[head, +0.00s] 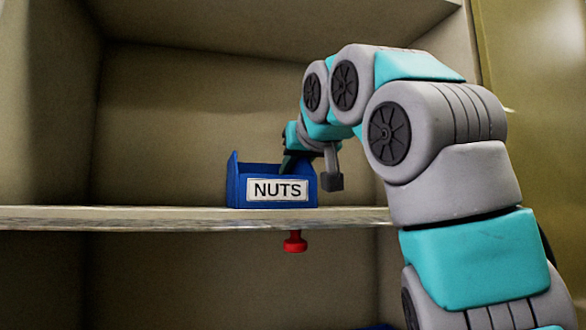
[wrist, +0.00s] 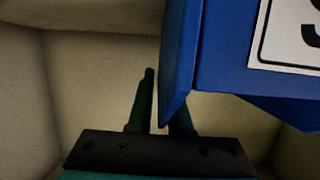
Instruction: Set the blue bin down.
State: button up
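The blue bin (head: 240,190) has a white label reading NUTS. It is upright at the front edge of the wooden shelf (head: 150,216) and appears to rest on it. My gripper (head: 290,162) reaches down at the bin's top from behind its right side; the fingers are partly hidden there. In the wrist view, the blue bin's wall (wrist: 178,60) comes between the fingers of my gripper (wrist: 165,105). A narrow strip of background shows between the left finger and the wall, so the gripper looks open. The right finger is mostly hidden behind the wall.
A red knob (head: 295,241) hangs just under the shelf's front edge, below the bin. The shelf is bare to the left of the bin. Cabinet walls enclose it at left and back. A bit of something blue (head: 378,327) shows at the bottom edge.

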jog(key=shift+o, duration=1.1)
jog(key=shift+r, duration=0.2)
jog(key=v, duration=1.2)
